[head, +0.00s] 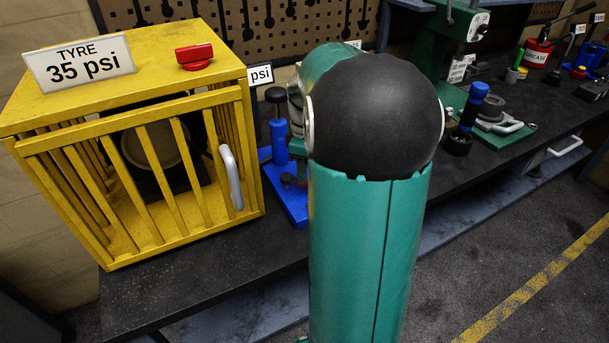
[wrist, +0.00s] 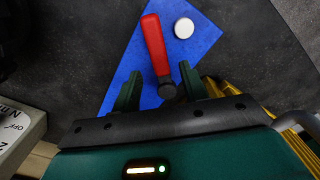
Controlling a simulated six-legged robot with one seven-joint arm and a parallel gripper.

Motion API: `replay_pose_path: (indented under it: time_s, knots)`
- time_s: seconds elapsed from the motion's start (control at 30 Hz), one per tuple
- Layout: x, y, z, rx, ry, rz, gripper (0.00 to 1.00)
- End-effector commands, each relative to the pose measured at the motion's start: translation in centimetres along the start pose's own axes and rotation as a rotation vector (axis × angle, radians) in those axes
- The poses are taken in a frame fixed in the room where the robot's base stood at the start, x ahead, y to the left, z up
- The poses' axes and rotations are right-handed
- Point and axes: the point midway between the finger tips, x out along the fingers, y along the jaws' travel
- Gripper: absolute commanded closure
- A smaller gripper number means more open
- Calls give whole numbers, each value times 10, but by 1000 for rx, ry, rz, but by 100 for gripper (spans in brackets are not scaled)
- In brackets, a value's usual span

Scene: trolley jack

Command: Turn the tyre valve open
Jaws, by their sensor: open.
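In the head view, a red valve handle (head: 194,56) sits on top of a yellow cage (head: 120,78), beside a sign reading "TYRE 35 psi" (head: 79,66). In the wrist view, a red lever handle (wrist: 153,45) with a dark end extends over a blue base plate (wrist: 195,45). I cannot tell whether this lever is the tyre valve. My gripper (wrist: 160,71) is open, its two fingers on either side of the lever's lower part. Contact is not clear. My arm hides the gripper in the head view.
A white round cap (wrist: 184,28) is beside the lever. A blue stand (head: 279,136) is right of the cage, partly behind my arm. The cage door has a grey handle (head: 231,176). A green press (head: 447,48) and other tools stand along the dark bench.

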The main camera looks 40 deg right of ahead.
Motion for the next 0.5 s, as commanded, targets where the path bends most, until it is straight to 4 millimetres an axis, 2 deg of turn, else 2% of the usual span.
replay_pose_path:
  time_s: [0.1,0.2,0.5]
  knots:
    - [19,0,-1,-1,0,-2,56]
    - [28,0,-2,-2,0,-1,56]
    - [33,1,-4,-1,1,1,56]
